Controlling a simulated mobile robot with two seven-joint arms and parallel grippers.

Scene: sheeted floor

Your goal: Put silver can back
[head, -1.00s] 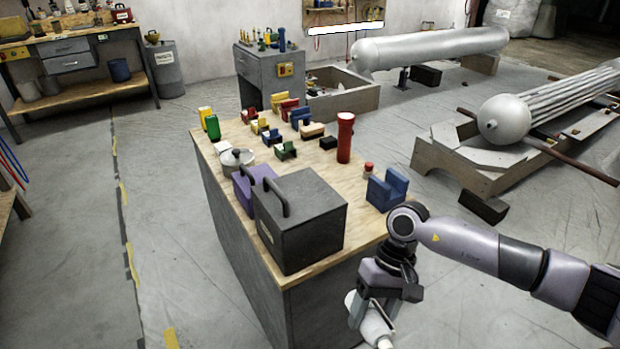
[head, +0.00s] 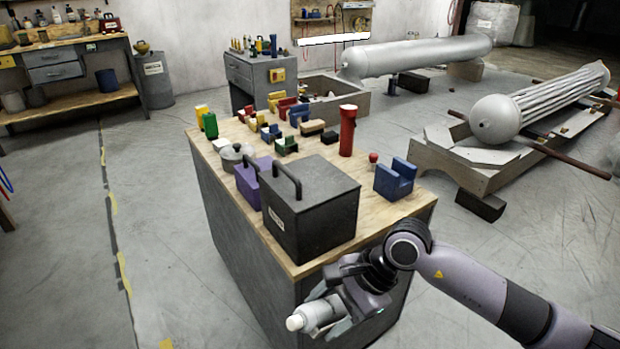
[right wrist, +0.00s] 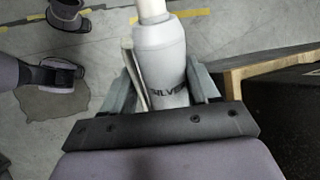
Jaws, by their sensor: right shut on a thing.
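The silver can (head: 316,313), a grey spray can with a white cap, is held in my right gripper (head: 337,312), beside the near end of the workbench and below its top. It lies tilted nearly level, cap toward the lower left. My left gripper is not in the head view.
The workbench top (head: 405,207) holds a black box (head: 312,210), a purple box (head: 247,183), a blue V-shaped block (head: 394,180), a red cylinder (head: 348,132), a pot (head: 235,156) and several small coloured blocks. Bare wood shows along the near right edge. Floor is clear left of the bench.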

